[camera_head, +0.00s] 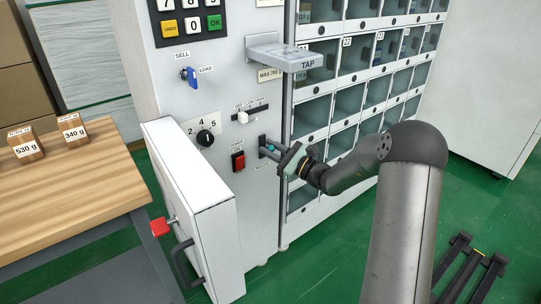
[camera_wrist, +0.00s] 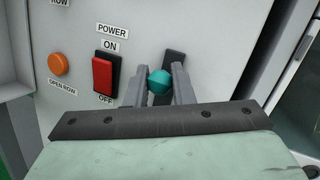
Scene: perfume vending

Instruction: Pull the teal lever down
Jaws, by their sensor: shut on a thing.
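The teal lever (camera_wrist: 159,82) ends in a round knob in front of a dark slot plate (camera_wrist: 174,62) on the pale machine front. My gripper (camera_wrist: 158,88) has a grey finger on each side of the knob and is shut on it. The knob sits between the fingers near their tips. In the head view my gripper (camera_head: 273,151) reaches the panel from the right, at the slot right of the red power switch (camera_head: 238,161). Only a little teal of the lever (camera_head: 270,148) shows there. The fingers hide the lower slot, so the lever's exact height is unclear.
The power switch also shows left of my gripper in the wrist view (camera_wrist: 103,72), with an orange button (camera_wrist: 57,64) farther left. A slider (camera_head: 243,116) and a TAP shelf (camera_head: 285,55) are above. A white door (camera_head: 205,215) stands open at the lower left. Glass compartments (camera_head: 349,101) line the right.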

